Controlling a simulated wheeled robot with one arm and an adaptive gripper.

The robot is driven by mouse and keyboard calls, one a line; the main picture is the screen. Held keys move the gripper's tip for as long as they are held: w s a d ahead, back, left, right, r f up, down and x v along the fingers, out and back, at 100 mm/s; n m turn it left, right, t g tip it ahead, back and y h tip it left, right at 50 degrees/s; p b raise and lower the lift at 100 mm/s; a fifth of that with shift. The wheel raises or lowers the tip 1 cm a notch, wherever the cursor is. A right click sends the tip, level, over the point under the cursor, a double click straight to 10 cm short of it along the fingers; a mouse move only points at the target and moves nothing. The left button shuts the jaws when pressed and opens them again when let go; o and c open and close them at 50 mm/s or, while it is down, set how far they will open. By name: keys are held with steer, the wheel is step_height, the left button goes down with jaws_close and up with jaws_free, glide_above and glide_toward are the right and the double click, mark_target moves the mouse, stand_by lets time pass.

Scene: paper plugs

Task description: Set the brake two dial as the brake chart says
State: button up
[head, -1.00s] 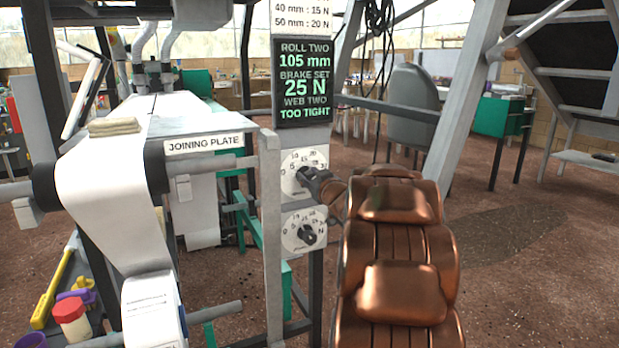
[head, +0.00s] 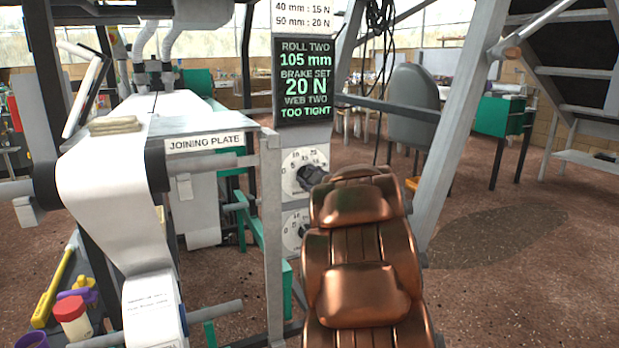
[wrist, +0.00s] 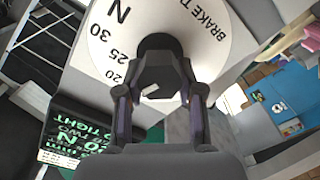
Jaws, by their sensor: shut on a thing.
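The upper dial (head: 291,165) has a white face with numbers and a dark knob (head: 310,178). In the wrist view its dial face (wrist: 100,42) shows 20, 25, 30, N and lettering starting "BRAKE T". My gripper (wrist: 160,88) is shut on the black knob (wrist: 158,68), one finger on each side. In the head view my copper arm hides most of the gripper. The screen (head: 303,82) reads roll two 105 mm, brake set 20 N, web two too tight. The brake chart (head: 305,15) is cut off at the top; 40 mm : 15 N and 50 mm : 20 N show.
A second dial (head: 291,232) sits just below, partly hidden by my arm. A grey upright post (head: 272,230) stands left of the dials. The joining plate (head: 204,143) and paper web (head: 105,215) are further left. Open floor (head: 500,260) lies to the right.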

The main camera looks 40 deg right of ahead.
steer(key=n, duration=0.3)
steer(key=n+b, duration=0.1)
steer(key=shift+a+f+n, duration=0.1)
steer(key=shift+f+n, duration=0.15)
steer(key=shift+n, duration=0.05)
steer(key=shift+n+b, duration=0.35)
steer(key=shift+n, duration=1.55)
steer(key=o, duration=1.2)
steer(key=shift+c, duration=0.2)
steer(key=v, duration=1.2)
steer(key=shift+a, duration=0.1)
